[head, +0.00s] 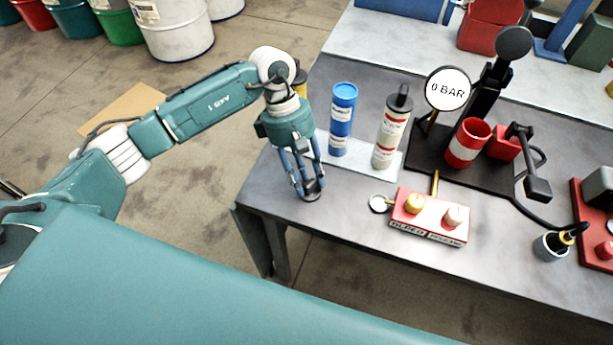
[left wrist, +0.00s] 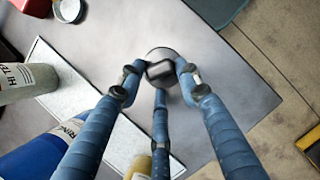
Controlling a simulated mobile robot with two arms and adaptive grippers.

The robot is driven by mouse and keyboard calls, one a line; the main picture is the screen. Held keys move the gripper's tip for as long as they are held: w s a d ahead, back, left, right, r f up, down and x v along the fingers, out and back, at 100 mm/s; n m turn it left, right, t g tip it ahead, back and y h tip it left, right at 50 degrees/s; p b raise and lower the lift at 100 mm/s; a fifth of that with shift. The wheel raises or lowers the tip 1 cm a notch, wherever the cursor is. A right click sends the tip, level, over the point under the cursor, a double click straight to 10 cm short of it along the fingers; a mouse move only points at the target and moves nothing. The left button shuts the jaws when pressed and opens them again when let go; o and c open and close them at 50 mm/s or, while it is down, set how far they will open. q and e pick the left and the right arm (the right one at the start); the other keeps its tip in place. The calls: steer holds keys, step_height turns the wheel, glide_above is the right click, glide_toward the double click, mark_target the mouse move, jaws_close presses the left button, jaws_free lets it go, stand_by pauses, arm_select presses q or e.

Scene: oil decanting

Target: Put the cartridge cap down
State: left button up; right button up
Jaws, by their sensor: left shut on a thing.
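The cartridge cap (head: 311,197) is a small dark round disc at the table's left front corner. In the left wrist view the cap (left wrist: 171,55) is a grey-black disc with a raised knob. My left gripper (head: 304,182) points down from above, its blue fingers closed around the knob. The cap is at or just above the tabletop; I cannot tell if it touches. A blue cartridge (head: 342,122) and a cream cartridge with a black top (head: 390,130) stand upright on a white mat (head: 362,163). My right gripper is not in view.
A red block with two knobs (head: 428,218) and a small round silver-faced part (head: 379,204) lie right of the cap. Behind are a gauge reading 0 BAR (head: 448,89) and a red cup (head: 467,144). Bare grey tabletop (head: 270,195) surrounds the cap, near the table edge.

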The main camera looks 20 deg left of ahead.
arm_select(q)
steer(key=o, duration=1)
steer(key=shift+c, duration=0.2)
steer(key=shift+r, duration=0.15)
steer(key=r+p, duration=0.1)
steer(key=p, duration=0.1)
steer(key=shift+r+p, duration=0.3)
steer(key=shift+w+a+r+b, duration=0.35)
steer(key=shift+r+b, duration=0.05)
steer(key=shift+b, duration=0.65)
steer(key=b+v, duration=0.3)
steer(key=v, duration=0.7)
steer(key=shift+r, duration=0.15)
steer(key=shift+s, duration=0.2)
